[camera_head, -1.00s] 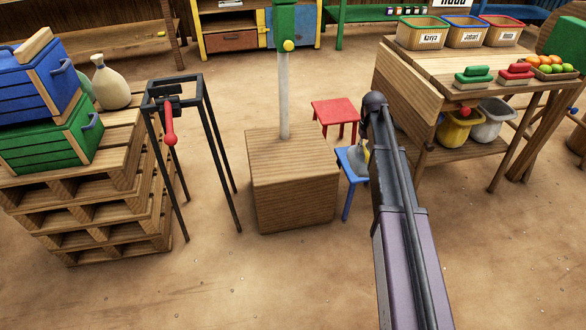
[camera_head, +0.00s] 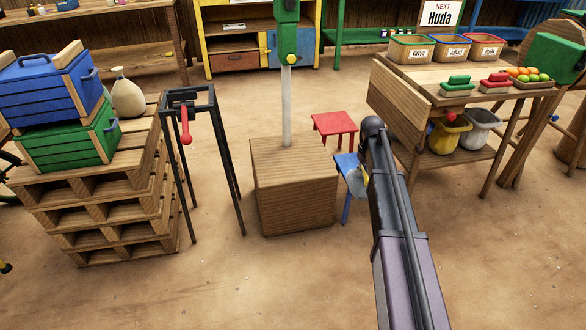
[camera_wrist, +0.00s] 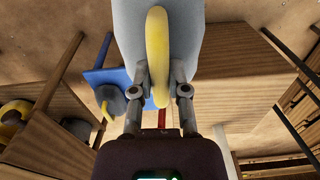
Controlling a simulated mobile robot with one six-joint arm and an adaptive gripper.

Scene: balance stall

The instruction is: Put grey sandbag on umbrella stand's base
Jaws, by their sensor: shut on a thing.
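My gripper (camera_wrist: 158,88) is shut on a grey sandbag (camera_wrist: 190,35) with a yellow handle, in the wrist view; the fingers close about the handle. Another grey thing with a yellow handle (camera_wrist: 114,100) sits at the blue stool, further off. In the head view my gripper is hidden behind my arm. A grey and yellow piece (camera_head: 357,182) shows left of my arm, in front of the blue stool; I cannot tell which of the two it is. I cannot make out an umbrella stand or its base for certain.
A wooden block (camera_head: 292,195) carries a white pole (camera_head: 286,105) with a green head. The blue stool (camera_head: 345,163) and red stool (camera_head: 335,123) stand close to its right. A black frame (camera_head: 226,150) and stacked pallets (camera_head: 110,244) are left. The foreground floor is clear.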

